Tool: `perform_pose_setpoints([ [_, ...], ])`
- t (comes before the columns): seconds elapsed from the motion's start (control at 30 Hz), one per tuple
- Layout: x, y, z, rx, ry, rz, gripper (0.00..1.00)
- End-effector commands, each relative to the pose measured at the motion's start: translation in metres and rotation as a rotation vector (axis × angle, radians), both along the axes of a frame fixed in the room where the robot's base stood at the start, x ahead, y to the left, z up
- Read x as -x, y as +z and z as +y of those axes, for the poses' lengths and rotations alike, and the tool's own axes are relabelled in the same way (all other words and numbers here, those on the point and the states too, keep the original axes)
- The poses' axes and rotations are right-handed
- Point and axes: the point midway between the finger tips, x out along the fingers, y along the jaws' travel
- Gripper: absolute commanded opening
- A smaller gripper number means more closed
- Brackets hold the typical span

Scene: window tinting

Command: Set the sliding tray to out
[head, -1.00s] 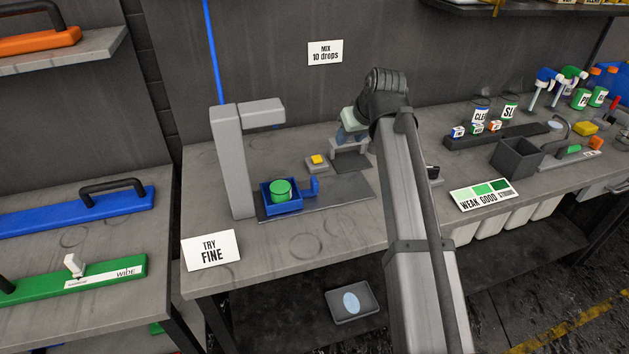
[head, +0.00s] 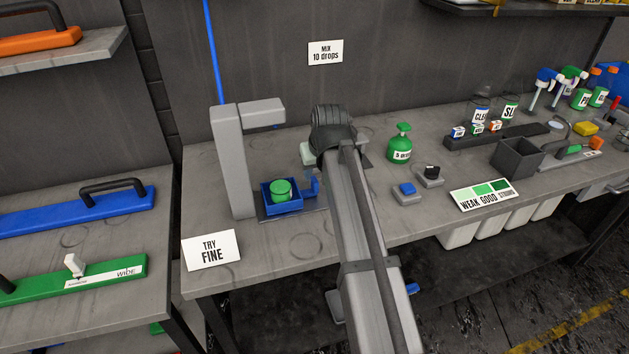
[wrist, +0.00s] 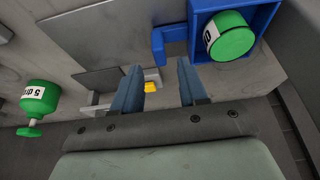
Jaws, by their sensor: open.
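The sliding tray (head: 267,199) is a blue open box on a dark grey base plate (head: 300,208), under the grey column stand (head: 237,160). A green round container (head: 281,189) sits in it. In the head view my arm hides the fingers.
A yellow button (wrist: 151,86) shows beyond the left finger in the wrist view. A green pump bottle (head: 401,145), a blue button (head: 407,192) and a black knob (head: 432,173) stand to the right of my arm. A TRY FINE sign (head: 211,250) stands at the front edge.

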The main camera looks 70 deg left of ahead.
Motion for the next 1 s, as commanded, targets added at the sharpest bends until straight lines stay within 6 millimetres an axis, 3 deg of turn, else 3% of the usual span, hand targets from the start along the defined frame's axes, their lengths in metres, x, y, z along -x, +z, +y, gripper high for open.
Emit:
perform_pose_setpoints([
  [0.2,0.0,-0.032,0.014,0.0,0.0,0.0,0.43],
  [0.4,0.0,-0.049,0.021,-0.002,0.0,0.0,0.43],
  [0.83,0.0,-0.056,0.023,-0.002,0.0,0.0,0.43],
  [1.0,0.0,-0.056,0.023,-0.002,0.0,0.0,0.28],
])
